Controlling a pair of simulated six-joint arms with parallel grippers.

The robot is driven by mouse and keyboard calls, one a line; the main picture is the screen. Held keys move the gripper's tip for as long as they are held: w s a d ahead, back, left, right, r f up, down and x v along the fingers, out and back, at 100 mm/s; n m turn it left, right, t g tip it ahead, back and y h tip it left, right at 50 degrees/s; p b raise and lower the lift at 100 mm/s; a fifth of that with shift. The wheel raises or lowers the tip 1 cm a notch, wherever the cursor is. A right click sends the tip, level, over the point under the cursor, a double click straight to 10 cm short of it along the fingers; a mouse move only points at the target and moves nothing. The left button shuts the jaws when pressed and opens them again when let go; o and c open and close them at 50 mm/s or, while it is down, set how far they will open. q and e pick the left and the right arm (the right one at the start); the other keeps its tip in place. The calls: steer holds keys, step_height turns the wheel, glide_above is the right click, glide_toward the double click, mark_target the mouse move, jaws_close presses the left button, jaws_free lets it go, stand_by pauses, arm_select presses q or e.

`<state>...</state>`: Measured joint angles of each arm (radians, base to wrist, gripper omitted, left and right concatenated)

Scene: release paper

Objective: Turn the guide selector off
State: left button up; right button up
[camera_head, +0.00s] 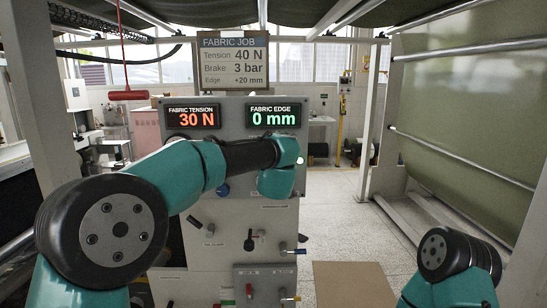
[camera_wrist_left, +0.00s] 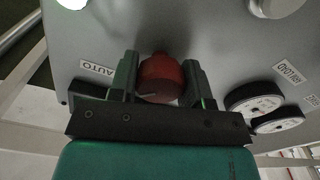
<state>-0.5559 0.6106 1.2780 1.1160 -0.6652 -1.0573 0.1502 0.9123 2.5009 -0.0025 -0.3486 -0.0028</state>
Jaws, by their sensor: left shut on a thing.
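In the left wrist view a red knob (camera_wrist_left: 160,80) sits on the grey panel, with a pale mark near its lower edge. A label reading AUTO (camera_wrist_left: 97,68) is beside it on the left, upside down. My left gripper (camera_wrist_left: 161,72) is shut on the red knob, one finger on each side. In the head view my left arm reaches the grey machine panel (camera_head: 215,225) and hides the knob and the gripper. My right arm shows only at the bottom right; its gripper is out of view.
The tension display (camera_head: 191,117) reads 30 N and the edge display (camera_head: 273,117) 0 mm. A job sign (camera_head: 233,61) stands above. A blue knob (camera_head: 222,190) and black handles are lower on the panel. Floor at right is open.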

arm_select(q)
steer(key=shift+n, duration=0.4)
steer(key=n, duration=0.8)
stand_by(0.5)
steer(key=o, duration=0.9)
steer(key=shift+o, duration=0.2)
